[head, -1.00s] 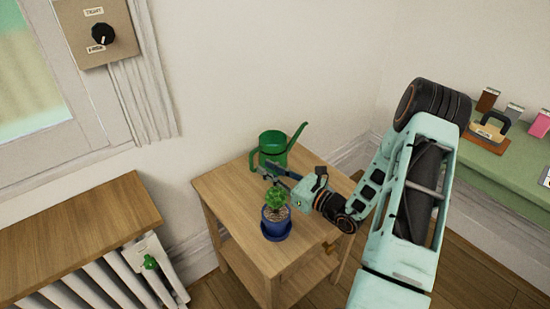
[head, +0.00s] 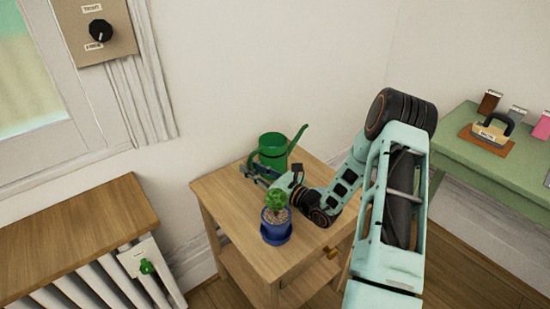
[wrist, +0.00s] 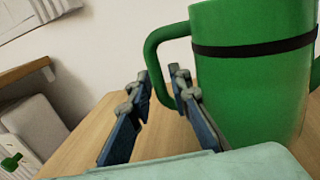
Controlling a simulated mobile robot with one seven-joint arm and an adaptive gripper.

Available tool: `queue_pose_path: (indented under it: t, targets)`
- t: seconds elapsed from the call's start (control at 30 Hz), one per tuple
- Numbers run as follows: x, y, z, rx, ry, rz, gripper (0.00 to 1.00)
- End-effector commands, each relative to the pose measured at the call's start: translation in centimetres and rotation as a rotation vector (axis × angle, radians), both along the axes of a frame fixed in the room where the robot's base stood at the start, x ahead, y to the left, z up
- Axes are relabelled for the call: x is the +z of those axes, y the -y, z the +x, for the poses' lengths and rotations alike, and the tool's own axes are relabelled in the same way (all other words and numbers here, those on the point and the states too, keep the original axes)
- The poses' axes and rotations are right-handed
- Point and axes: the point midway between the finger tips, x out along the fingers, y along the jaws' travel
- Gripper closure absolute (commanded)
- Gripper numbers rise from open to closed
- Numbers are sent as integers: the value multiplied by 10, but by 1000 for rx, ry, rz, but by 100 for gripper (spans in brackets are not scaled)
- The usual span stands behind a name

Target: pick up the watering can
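The green watering can (head: 273,147) stands upright on the wooden side table (head: 228,196), its spout to the right. In the wrist view its body (wrist: 252,95) fills the right side, with a dark band near the top. Its looped handle (wrist: 152,62) points left. My gripper (wrist: 160,78) is open, with its two blue fingers apart. The handle's lower part appears between or just beyond the fingertips; I cannot tell which, and I see no grip on it.
A small plant in a blue pot (head: 275,225) stands close in front of my gripper on the table. A wooden-topped radiator (head: 75,235) is at left. The white wall is behind the can. A green table (head: 500,150) with small items is at right.

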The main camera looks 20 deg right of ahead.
Motion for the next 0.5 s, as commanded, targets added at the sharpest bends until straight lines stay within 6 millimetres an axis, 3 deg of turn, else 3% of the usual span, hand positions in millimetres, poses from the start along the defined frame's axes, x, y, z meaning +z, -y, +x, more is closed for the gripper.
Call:
queue_pose_path:
  t: [0.07, 0.2, 0.5]
  targets:
    - [0, 0, 0, 0, 0, 0, 84]
    - [0, 0, 0, 0, 0, 0, 100]
    - [0, 0, -1, 0, -1, 1, 100]
